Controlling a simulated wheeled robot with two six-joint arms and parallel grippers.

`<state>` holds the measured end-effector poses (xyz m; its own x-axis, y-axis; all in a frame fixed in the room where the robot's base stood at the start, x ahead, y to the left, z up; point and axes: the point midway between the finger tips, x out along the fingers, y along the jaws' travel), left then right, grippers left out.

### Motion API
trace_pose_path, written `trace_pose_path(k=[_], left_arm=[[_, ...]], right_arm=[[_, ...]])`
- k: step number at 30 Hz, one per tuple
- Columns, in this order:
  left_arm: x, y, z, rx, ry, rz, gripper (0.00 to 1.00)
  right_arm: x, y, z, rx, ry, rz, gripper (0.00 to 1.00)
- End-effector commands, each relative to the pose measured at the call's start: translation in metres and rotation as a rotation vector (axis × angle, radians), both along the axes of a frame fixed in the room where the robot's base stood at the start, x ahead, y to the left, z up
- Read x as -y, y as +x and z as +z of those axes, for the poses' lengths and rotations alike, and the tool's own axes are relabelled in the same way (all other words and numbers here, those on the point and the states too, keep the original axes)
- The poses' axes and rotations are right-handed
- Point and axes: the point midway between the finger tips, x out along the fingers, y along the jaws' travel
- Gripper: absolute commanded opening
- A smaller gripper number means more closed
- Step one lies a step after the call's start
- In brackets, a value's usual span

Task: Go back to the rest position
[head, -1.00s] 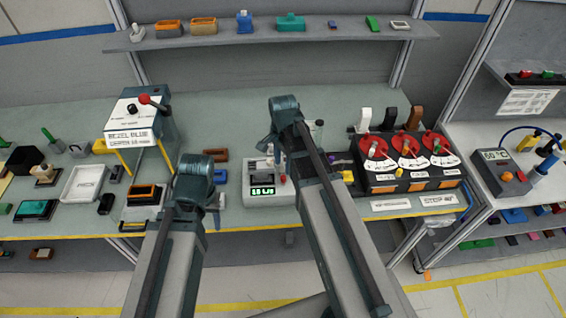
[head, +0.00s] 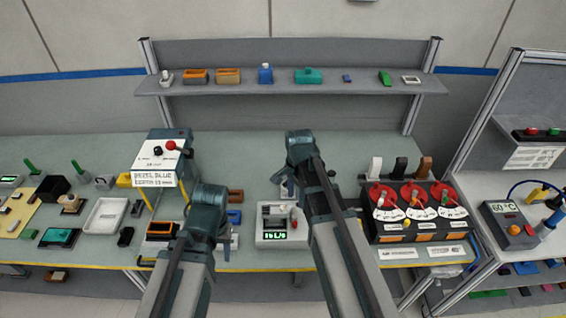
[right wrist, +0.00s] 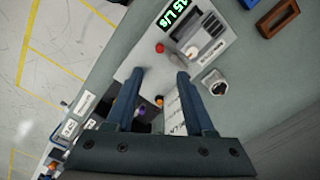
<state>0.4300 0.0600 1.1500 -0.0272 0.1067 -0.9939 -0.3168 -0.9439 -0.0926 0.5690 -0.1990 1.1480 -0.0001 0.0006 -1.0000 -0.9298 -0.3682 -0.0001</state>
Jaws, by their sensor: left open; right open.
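My left arm comes in at the lower left of the head view and ends in a dark teal wrist; its fingers are hidden behind it, near the orange-framed tray (head: 160,230). My right arm reaches up over the bench's middle in the head view. In the right wrist view, my right gripper (right wrist: 158,75) is open and empty, its two fingers apart. That device (head: 282,236) also stands between my arms in the head view.
A press-like box with a red knob (head: 163,158) stands at left. A panel with red dials (head: 415,205) stands at right. A white tray (head: 104,215) lies at far left. A shelf (head: 290,88) holds several small parts. The bench behind my arms is mostly clear.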

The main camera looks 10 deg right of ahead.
Motion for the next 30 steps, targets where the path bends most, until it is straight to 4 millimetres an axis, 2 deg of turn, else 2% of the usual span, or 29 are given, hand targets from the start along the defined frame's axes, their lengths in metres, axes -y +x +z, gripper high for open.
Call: trace_pose_path(k=[5,8,15,21,25,30], left_arm=[[0.0,0.0,-0.005,0.0,0.0,0.0,0.5],[0.0,0.0,-0.026,0.0,0.0,-0.001,0.5],[0.0,0.0,-0.099,0.001,0.001,-0.006,0.5],[0.0,0.0,-0.139,0.002,0.002,-0.01,0.5],[0.0,0.0,-0.149,0.002,0.002,-0.011,0.5],[0.0,0.001,-0.149,0.002,0.002,-0.011,0.5]], right_arm=[[-0.004,-0.003,-0.005,-0.001,-0.002,0.026,0.54],[-0.022,-0.016,-0.025,-0.007,-0.008,0.161,0.54],[-0.092,-0.079,-0.099,-0.046,-0.044,0.837,0.54],[-0.126,-0.122,-0.138,-0.081,-0.062,1.303,0.54],[-0.136,-0.136,-0.147,-0.097,-0.069,1.467,0.54],[-0.139,-0.139,-0.148,-0.103,-0.07,1.529,0.54]])
